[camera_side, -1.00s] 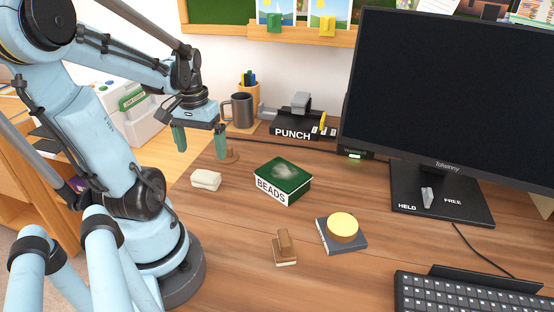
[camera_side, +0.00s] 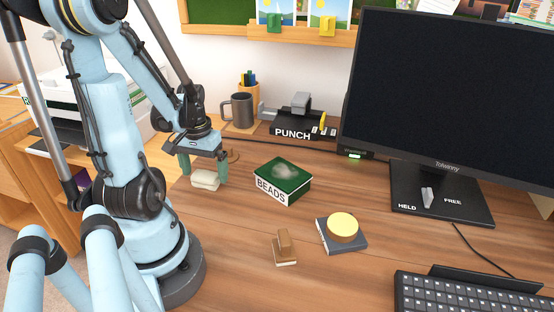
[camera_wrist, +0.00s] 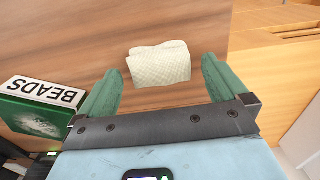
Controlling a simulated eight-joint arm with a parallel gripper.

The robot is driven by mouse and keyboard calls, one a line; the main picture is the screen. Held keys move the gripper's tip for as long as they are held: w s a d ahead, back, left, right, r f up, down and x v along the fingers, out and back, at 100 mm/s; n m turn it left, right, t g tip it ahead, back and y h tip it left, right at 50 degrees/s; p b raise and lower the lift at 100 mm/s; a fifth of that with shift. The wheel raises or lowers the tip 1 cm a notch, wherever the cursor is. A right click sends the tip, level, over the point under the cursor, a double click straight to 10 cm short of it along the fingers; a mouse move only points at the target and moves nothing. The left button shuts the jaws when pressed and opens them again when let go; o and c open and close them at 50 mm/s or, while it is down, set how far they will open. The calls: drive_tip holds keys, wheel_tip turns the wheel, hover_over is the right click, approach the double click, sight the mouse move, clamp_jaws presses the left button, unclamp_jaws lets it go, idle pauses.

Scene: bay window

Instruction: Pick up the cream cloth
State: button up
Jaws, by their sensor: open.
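The cream cloth (camera_side: 205,180) is a small folded block lying on the wooden desk near its left edge. It also shows in the wrist view (camera_wrist: 160,64), between and just beyond my fingertips. My gripper (camera_side: 204,172) has two green fingers. It is open, with one finger to each side of the cloth in the side view. In the wrist view my gripper (camera_wrist: 162,82) is empty, and a strip of desk shows between the fingers and the cloth. Whether the fingertips reach the desk cannot be told.
A green BEADS box (camera_side: 283,180) stands just right of my gripper. A wooden stamp (camera_side: 285,247) and a dark block with a yellow-topped round piece (camera_side: 342,228) lie nearer. A grey mug (camera_side: 240,110) and the black punch stand (camera_side: 296,127) are behind.

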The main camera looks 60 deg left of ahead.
drive_tip(key=shift+f, duration=0.95)
drive_tip(key=shift+c, duration=0.5)
drive_tip(key=c, duration=0.9)
drive_tip(key=shift+c, duration=0.2)
drive_tip(key=shift+r, duration=0.15)
drive_tip(key=shift+r, duration=0.75)
wheel_tip(320, 180, up, 2)
drive_tip(key=shift+r, duration=0.1)
drive_tip(key=w+d+r, duration=0.4)
drive_tip(key=d+r, duration=0.3)
drive_tip(key=d, duration=0.3)
drive_tip(key=shift+w+d, duration=0.25)
drive_tip(key=shift+d, duration=0.15)
